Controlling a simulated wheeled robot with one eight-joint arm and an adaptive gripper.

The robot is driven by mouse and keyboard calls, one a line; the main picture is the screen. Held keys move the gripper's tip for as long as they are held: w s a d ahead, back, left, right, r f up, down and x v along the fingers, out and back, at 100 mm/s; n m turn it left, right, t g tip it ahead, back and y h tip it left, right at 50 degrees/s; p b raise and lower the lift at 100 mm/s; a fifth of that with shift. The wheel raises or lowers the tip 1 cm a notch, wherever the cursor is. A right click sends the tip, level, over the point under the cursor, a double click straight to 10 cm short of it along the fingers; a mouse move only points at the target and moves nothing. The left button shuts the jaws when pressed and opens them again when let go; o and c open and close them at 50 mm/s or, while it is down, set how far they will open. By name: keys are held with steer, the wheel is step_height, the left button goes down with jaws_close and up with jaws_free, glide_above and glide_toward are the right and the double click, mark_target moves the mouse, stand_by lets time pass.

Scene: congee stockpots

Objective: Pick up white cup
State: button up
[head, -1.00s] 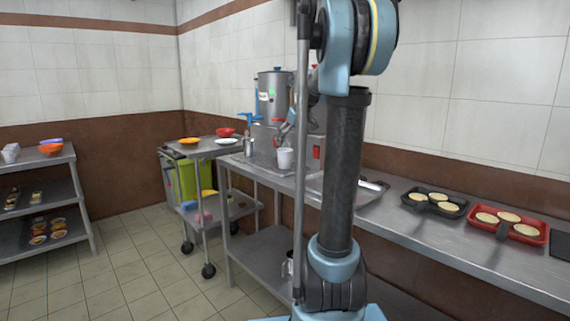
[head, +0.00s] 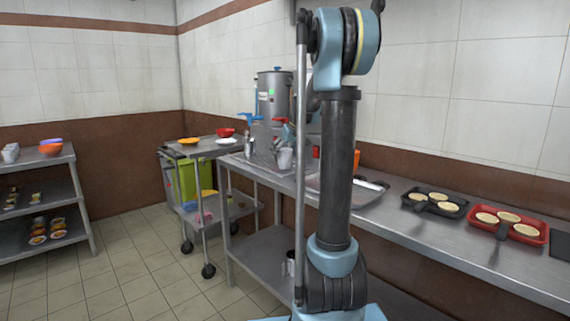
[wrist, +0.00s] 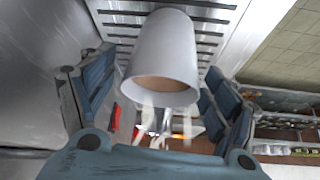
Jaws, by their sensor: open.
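The white cup (head: 285,158) stands at the front of the metal dispenser on the steel counter in the head view. In the wrist view the white cup (wrist: 165,45) is large and close, over a slotted metal grate. My gripper (wrist: 160,72) is open, with one blue-grey finger on each side of the cup. I cannot tell whether either finger touches it. In the head view my gripper is mostly hidden behind or beside my arm near the dispenser.
The steel pot (head: 273,92) rises behind the cup. A black pan (head: 433,203) and a red tray (head: 508,226) with round pale food lie on the counter to the right. A cart with a red bowl (head: 225,132) stands to the left.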

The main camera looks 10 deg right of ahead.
steer(key=c, duration=1.3)
steer(key=shift+r, duration=0.1)
